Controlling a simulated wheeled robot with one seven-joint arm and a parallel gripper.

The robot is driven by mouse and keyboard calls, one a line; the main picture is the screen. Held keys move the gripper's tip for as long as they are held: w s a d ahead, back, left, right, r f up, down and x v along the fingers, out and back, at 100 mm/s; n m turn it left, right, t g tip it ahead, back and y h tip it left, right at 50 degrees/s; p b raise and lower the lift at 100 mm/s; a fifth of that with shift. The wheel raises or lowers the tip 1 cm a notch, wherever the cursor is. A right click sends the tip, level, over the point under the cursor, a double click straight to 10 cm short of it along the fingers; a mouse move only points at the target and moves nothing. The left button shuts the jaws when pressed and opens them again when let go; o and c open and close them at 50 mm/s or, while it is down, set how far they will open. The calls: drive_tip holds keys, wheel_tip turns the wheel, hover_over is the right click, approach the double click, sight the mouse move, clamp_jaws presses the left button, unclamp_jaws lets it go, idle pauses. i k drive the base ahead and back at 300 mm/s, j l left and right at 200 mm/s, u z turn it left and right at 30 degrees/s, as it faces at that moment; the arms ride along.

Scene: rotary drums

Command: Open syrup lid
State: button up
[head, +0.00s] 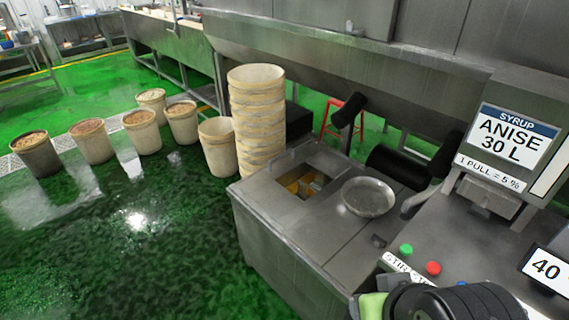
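A round, shallow metal dish or lid (368,197) lies on the top, right of the opening. I cannot tell whether this is the syrup lid. Black rounded parts at the bottom edge look like my arm. No gripper fingertips can be made out.
A tall stack of cream buckets (257,115) stands behind the cabinet's left corner. Several filled buckets (139,131) stand on the wet green floor to the left. A green button (405,249) and a red button (433,268) sit on the right panel. Floor at front left is clear.

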sight(287, 209)
drive_tip(key=i+j+z, duration=0.1)
drive_tip(key=j, duration=0.4)
drive_tip(key=i+j, duration=0.1)
drive_tip(key=j, duration=0.4)
drive_tip(key=j+z, duration=0.15)
drive_tip(key=j, duration=0.35)
drive_tip(key=i+j, duration=0.25)
drive_tip(key=j, duration=0.15)
drive_tip(key=i+j+z, duration=0.1)
drive_tip(key=i+j, duration=0.45)
drive_tip(key=j, duration=0.2)
drive_tip(key=i+j+z, duration=0.15)
drive_tip(key=j, duration=0.25)
drive_tip(key=i+j, duration=0.3)
drive_tip(key=j, duration=0.15)
drive_tip(key=i+j+z, duration=0.15)
drive_tip(key=i, duration=0.35)
drive_tip(key=i+j+z, duration=0.1)
drive_tip(key=i+j, duration=0.3)
drive_tip(key=i, duration=0.1)
